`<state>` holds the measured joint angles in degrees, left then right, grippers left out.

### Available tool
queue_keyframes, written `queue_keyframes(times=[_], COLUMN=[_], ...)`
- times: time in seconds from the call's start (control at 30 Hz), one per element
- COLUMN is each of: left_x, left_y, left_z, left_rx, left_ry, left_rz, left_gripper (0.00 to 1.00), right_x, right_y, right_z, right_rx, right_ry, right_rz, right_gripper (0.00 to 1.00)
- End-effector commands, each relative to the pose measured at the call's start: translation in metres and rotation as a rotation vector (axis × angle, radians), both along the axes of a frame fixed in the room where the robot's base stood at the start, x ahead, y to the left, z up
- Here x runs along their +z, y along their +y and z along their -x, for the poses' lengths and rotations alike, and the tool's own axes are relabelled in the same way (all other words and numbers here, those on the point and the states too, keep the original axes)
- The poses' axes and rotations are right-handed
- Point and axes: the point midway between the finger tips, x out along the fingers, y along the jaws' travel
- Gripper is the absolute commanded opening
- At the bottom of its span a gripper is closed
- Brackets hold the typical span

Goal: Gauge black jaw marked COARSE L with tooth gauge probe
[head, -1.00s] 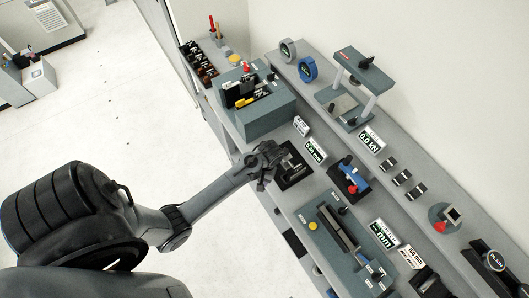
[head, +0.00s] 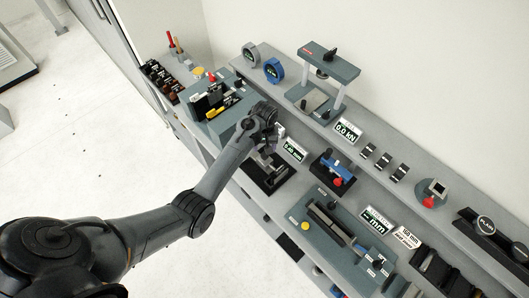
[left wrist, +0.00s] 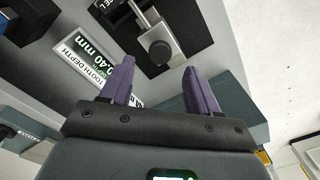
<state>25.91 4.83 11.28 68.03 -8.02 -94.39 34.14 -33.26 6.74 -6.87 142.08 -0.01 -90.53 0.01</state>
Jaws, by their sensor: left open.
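The tooth gauge (head: 266,174) is a black base with a silver block on the bench. Its display (head: 293,150) reads about 0.40 mm. In the left wrist view the gauge's silver block and round black knob (left wrist: 160,52) show beyond my fingers, beside the TOOTH DEPTH display (left wrist: 84,55). My left gripper (left wrist: 158,82) is open, its two purple fingers apart with nothing between them. In the head view the left gripper (head: 270,134) is beside the gauge, towards the grey box. I cannot pick out the jaw marked COARSE L; no such label is readable. My right gripper is not in view.
A grey box (head: 226,118) with black and yellow items on top stands near the gripper. A rack (head: 163,82) of dark blocks is farther left. A blue-handled device (head: 333,168) and a long grey fixture (head: 340,232) stand to the right.

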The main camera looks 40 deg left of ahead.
Motion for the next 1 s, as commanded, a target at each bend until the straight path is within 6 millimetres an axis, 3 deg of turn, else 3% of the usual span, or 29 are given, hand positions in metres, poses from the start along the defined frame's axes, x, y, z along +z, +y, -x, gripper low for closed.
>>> queue_keyframes(times=[0.3, 0.77, 1.0], left_x=[-0.041, -0.051, -0.051], left_y=[0.001, 0.000, 0.000], left_z=[0.000, 0.000, 0.000], left_rx=[-0.001, -0.001, 0.000], left_ry=[0.002, 0.000, 0.000], left_rz=[-0.001, -0.001, -0.001], left_gripper=[0.61, 0.61, 0.26], right_x=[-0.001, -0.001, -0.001], right_y=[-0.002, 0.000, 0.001], right_z=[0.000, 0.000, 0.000], right_rx=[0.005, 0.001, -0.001], right_ry=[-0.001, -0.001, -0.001], right_rz=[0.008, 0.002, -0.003], right_gripper=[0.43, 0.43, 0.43])
